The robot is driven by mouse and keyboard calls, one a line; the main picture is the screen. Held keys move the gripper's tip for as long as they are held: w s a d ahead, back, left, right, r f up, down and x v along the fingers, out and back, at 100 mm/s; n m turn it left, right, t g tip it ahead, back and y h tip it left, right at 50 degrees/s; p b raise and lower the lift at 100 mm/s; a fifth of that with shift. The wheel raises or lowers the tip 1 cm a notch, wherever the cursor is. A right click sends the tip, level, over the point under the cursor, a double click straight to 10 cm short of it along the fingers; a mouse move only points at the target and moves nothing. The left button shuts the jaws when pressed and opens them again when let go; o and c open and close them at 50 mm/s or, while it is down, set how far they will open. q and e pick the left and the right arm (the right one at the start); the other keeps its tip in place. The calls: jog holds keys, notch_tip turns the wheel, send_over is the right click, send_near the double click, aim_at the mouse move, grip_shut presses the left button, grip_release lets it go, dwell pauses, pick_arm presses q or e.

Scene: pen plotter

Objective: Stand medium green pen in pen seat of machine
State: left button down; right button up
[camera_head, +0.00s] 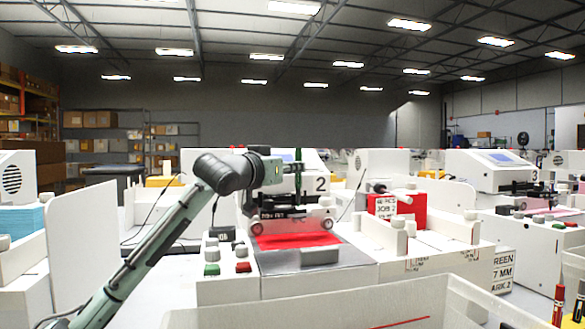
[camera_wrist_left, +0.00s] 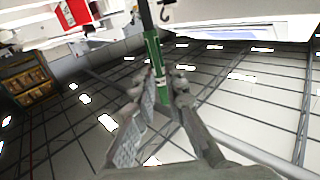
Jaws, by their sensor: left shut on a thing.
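My left gripper (camera_head: 290,168) is shut on a green pen (camera_head: 298,158) and holds it upright in front of machine 2 (camera_head: 321,184). In the left wrist view the green pen (camera_wrist_left: 153,50) stands between the two fingers of the gripper (camera_wrist_left: 160,95). The pen's lower part is in line with the machine's carriage (camera_head: 290,217), above a red sheet (camera_head: 295,240) on the bed. The pen seat is not clearly visible behind the pen and gripper, and I cannot tell whether the tip touches it. My right gripper is not in view.
Green and red buttons (camera_head: 243,267) sit at the machine's front left. A red job card (camera_head: 397,207) stands to its right. A pale bin (camera_head: 455,290) is in the foreground, with a red pen (camera_head: 558,305) at the right edge. Machine 3 (camera_head: 495,172) stands further right.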

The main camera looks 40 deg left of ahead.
aim_at(297, 197)
pick_arm(q)
jog(key=shift+p, duration=0.55)
dwell(1.1)
notch_tip(297, 197, down, 7)
jog(key=b, duration=0.5)
jog(key=shift+f, duration=0.2)
dwell(2.2)
jog(key=c, duration=1.5)
grip_release()
notch_tip(297, 197, up, 10)
jog(key=shift+s+r, duration=0.1)
jog(key=shift+r, duration=0.05)
